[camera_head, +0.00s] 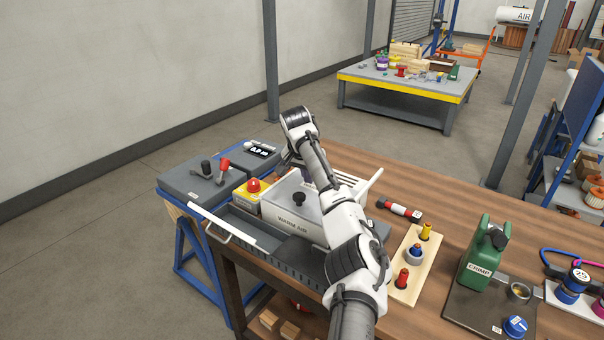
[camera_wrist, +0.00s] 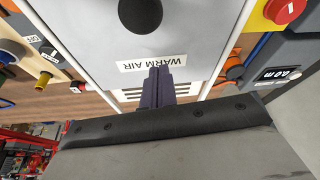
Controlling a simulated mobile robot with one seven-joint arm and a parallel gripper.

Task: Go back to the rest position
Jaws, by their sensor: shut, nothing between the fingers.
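My gripper (camera_wrist: 158,72) is shut and empty in the wrist view, its dark fingers pressed together. It is over the white box (camera_head: 292,208) labelled WARM AIR, and the fingertips overlap the label in the wrist view. I cannot tell whether they touch the box. In the head view my arm reaches out across the bench, and the wrist and forearm hide part of the box and most of the gripper. The box has a black knob (camera_head: 299,199), also seen in the wrist view (camera_wrist: 140,14).
A red button (camera_head: 253,185) on a yellow base and a grey lever panel (camera_head: 202,180) stand left of the box.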

